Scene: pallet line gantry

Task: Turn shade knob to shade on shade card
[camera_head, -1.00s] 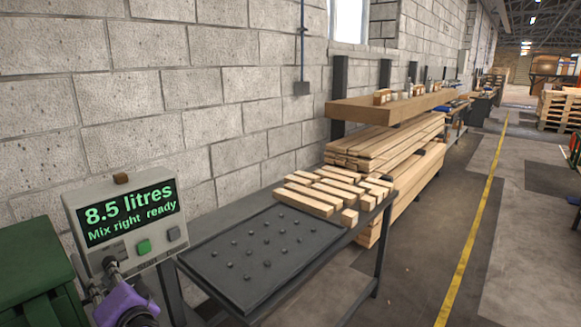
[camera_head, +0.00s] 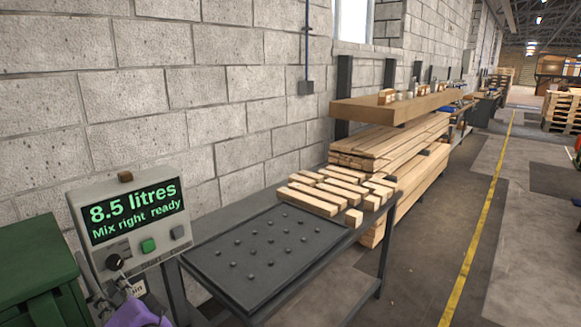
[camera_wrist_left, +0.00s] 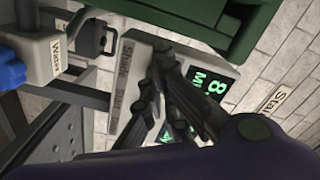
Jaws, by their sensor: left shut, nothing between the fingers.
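The grey control box (camera_head: 95,200) stands at the left in the head view. Its screen (camera_head: 133,212) reads "8.5 litres, Mix right ready". The black shade knob (camera_head: 115,262) shows at its lower left, with a light mark on it. My left gripper's purple part (camera_head: 136,315) is at the bottom edge, below the knob and apart from it. In the left wrist view the dark fingers (camera_wrist_left: 161,62) are shut and empty in front of the box face, where "Shade" lettering (camera_wrist_left: 128,65) shows. The fingers hide the knob there. I cannot make out a shade card.
The box also has a green button (camera_head: 148,245) and a grey button (camera_head: 178,232). A green cabinet (camera_head: 38,275) stands left of it. A dark bench (camera_head: 265,250) with wooden blocks (camera_head: 335,190) is at the right. The wrist view shows a "Water" label (camera_wrist_left: 56,55).

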